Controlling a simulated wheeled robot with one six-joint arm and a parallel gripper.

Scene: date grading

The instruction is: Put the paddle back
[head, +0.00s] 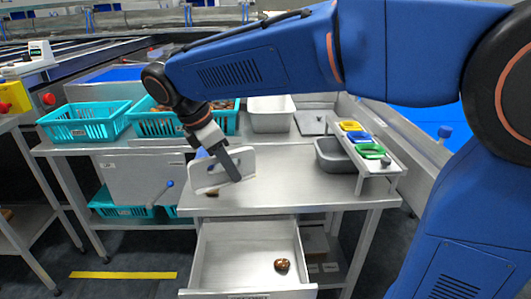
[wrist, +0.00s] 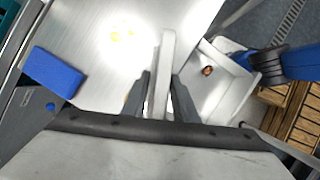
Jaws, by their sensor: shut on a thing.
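My gripper (head: 232,178) is shut on the paddle (head: 212,172), a flat whitish board, and holds it tilted over the front left of the steel table (head: 290,190). In the wrist view the paddle (wrist: 167,65) shows edge-on as a pale strip between the two dark fingers of my gripper (wrist: 162,90). I cannot tell whether its lower edge touches the table. A small brown thing (head: 212,193) lies just under it. The drawer (head: 240,255) below the table is open and holds one brown date (head: 282,265).
Teal crates (head: 85,125) and a whitish bin (head: 270,115) stand along the back. A grey bin (head: 330,155) sits beside a small raised shelf (head: 385,160) with coloured trays at right. A blue block (wrist: 55,72) is left in the wrist view. The table's middle is clear.

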